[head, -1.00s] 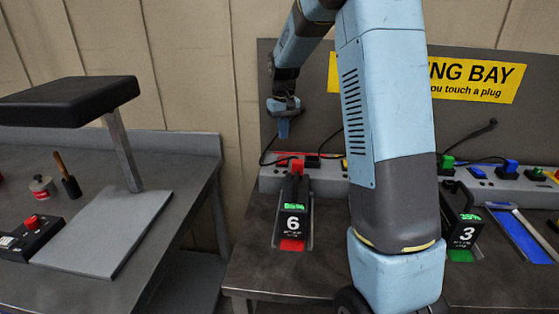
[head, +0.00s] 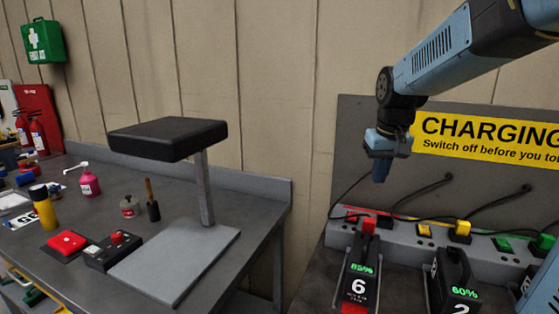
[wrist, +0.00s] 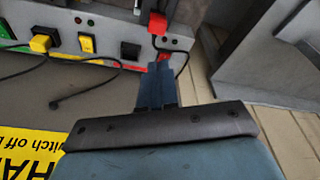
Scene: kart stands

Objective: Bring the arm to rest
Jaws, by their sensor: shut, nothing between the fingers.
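My gripper (head: 381,168) hangs fingers down at the end of my blue arm, in front of the grey backboard of the charging bay, left of the yellow sign. Its blue fingers are together and empty. In the wrist view my gripper (wrist: 157,85) also shows closed, above the floor and near the socket strip (wrist: 120,45). It touches nothing that I can see.
Battery 6 (head: 358,285) and battery 2 (head: 455,295) stand on the charging bench below. The yellow sign (head: 490,138) is on the backboard. On the left, a workbench (head: 260,205) carries a black padded stand (head: 168,139), a button box (head: 113,252) and bottles. A gap separates the benches.

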